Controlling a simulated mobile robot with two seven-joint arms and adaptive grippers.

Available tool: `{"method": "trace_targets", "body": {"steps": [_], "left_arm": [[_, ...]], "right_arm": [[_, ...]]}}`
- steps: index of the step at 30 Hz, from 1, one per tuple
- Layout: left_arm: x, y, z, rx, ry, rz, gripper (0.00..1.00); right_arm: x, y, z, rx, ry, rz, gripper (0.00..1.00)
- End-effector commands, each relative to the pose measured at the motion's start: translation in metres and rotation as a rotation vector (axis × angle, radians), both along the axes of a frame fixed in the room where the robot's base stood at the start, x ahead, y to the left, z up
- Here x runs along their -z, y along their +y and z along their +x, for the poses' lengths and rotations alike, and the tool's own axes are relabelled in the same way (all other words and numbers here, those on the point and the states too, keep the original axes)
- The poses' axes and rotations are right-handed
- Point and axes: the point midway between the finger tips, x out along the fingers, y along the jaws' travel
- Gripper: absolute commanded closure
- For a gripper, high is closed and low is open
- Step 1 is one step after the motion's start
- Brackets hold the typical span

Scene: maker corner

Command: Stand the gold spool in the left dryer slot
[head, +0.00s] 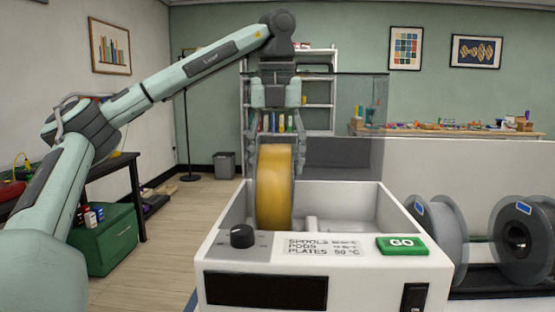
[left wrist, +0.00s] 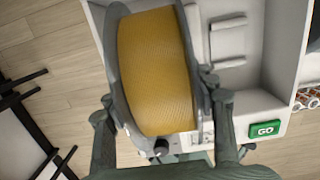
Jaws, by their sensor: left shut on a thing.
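The gold spool (head: 274,187) is upright, its lower part inside the left side of the open white dryer (head: 340,192). The front panel hides its bottom edge, so I cannot tell whether it rests on the slot floor. My left gripper (head: 276,150) comes from above with a finger on each side of the spool, shut on it. In the left wrist view the gold spool (left wrist: 155,75) fills the space between the fingers of my left gripper (left wrist: 158,92), with grey flanges at its sides. The dryer's right side holds no spool. My right gripper is not in view.
The dryer's front has a dark knob (head: 242,236) and a green GO button (head: 402,246). Grey spools (head: 440,235) stand on a dark rack to the right. A clear raised lid (head: 345,115) is behind the box. A green cabinet (head: 105,238) is at the left.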

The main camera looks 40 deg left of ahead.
Motion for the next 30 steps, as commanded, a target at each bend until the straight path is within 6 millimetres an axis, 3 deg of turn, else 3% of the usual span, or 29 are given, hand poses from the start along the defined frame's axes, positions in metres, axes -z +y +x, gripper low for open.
{"method": "trace_targets", "body": {"steps": [30], "left_arm": [[0.0063, -0.0002, 0.0000, 0.000, -0.004, 0.000, 1.00]], "right_arm": [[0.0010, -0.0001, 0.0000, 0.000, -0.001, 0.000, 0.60]]}}
